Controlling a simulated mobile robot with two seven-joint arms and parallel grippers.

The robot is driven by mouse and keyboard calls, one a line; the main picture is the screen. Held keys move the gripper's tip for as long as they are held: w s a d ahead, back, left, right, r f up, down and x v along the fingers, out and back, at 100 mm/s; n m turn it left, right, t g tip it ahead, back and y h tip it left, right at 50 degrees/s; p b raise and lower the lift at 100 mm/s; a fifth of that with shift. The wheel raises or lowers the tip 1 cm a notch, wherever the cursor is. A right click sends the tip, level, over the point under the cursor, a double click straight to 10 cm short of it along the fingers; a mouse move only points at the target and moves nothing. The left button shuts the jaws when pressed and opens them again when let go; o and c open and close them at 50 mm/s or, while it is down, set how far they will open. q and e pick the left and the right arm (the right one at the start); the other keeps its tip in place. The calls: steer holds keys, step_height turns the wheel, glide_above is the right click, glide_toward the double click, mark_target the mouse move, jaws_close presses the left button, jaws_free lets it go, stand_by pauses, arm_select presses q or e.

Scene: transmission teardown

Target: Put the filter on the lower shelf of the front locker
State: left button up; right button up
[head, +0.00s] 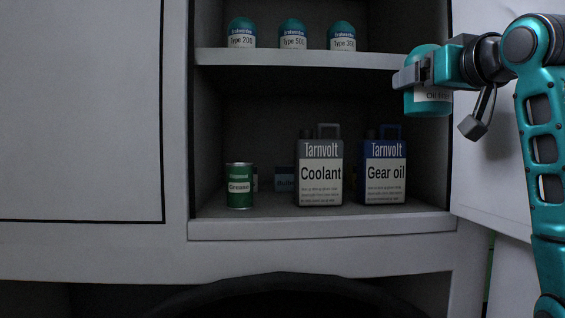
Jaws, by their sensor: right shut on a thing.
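My right gripper (412,76) is shut on a teal filter (428,106) with a white label, partly covered by the fingers. It holds the filter upright at the right side of the locker opening, about level with the upper shelf (300,58). The lower shelf (268,214) of the open locker is below and to the left of the filter. My left gripper is not in view.
On the lower shelf stand a green grease can (239,187), a grey Coolant jug (320,172) and a blue Gear oil jug (383,172). A blue box (284,180) is partly hidden behind. Three teal filters (293,34) stand on the upper shelf. Free room shows between can and Coolant jug.

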steer(key=w+a+f+h, duration=0.1)
steer(key=w+a+f, duration=0.1)
steer(key=f, duration=1.3)
steer(key=w+a+f, duration=0.2)
steer(key=f, duration=1.3)
steer(key=s+a+f+m+h, duration=0.1)
steer(key=s+f, duration=1.9)
steer(key=shift+s+a+f+m+h+p, duration=0.2)
steer(key=shift+m+h+p, duration=0.1)
steer(key=shift+h, duration=0.1)
